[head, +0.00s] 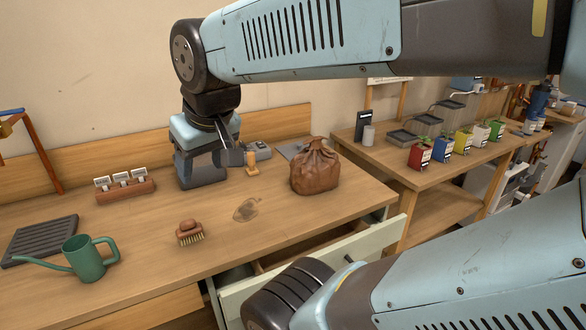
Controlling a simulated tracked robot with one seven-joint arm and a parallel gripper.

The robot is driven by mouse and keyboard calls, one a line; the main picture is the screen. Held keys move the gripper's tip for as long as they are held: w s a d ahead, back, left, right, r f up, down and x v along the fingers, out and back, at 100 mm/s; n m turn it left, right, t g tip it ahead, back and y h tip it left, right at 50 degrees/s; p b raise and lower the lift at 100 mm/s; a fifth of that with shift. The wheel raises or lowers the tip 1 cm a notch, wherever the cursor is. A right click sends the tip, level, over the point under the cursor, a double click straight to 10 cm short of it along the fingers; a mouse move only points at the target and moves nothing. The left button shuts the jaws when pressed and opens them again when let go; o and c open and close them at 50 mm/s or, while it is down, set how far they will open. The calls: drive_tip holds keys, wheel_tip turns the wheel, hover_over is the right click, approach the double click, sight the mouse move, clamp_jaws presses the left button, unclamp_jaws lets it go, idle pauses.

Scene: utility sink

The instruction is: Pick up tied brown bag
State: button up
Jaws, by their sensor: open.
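The tied brown bag (315,172) stands upright on the wooden workbench, near its right end. Its gathered, tied neck points up, and its brown surface is wrinkled. My gripper (213,170) is open and empty. It points down over the back of the bench, to the left of the bag and apart from it. I cannot tell its exact height above the bench top.
A wooden stamp (252,165) stands between gripper and bag. A brush (189,233), green watering can (88,260), slotted tray (40,240) and label rack (125,187) lie leftward. An open drawer (300,262) juts out below the bag. Potted plants (443,146) line the right table.

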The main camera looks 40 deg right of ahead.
drive_tip(key=shift+o, duration=1)
drive_tip(key=w+d+f+n+g+h, duration=0.2)
drive_tip(key=w+d+f+g, duration=0.3)
drive_tip(key=d, duration=0.5)
drive_tip(key=shift+w+d+f+n+h, duration=0.45)
drive_tip(key=shift+f+h, duration=0.25)
drive_tip(key=shift+f, duration=0.25)
drive_tip(key=n+g+h, duration=0.7)
drive_tip(key=n+h, duration=0.4)
drive_tip(key=h, duration=0.2)
approach(309, 146)
drive_tip(key=shift+m, duration=0.25)
drive_tip(key=x, duration=0.4)
drive_tip(key=shift+w+d+f, duration=0.15)
drive_tip(key=shift+d+f, duration=0.15)
drive_tip(key=shift+d, duration=0.1)
drive_tip(key=shift+r+x, duration=0.2)
drive_tip(key=shift+x, duration=1.2)
drive_tip(key=shift+r+x, duration=0.25)
drive_tip(key=shift+x, duration=1.2)
drive_tip(key=shift+s+a, duration=0.15)
drive_tip(key=shift+s, duration=0.05)
drive_tip(key=c, duration=1.3)
drive_tip(key=shift+f, duration=0.1)
clamp_jaws()
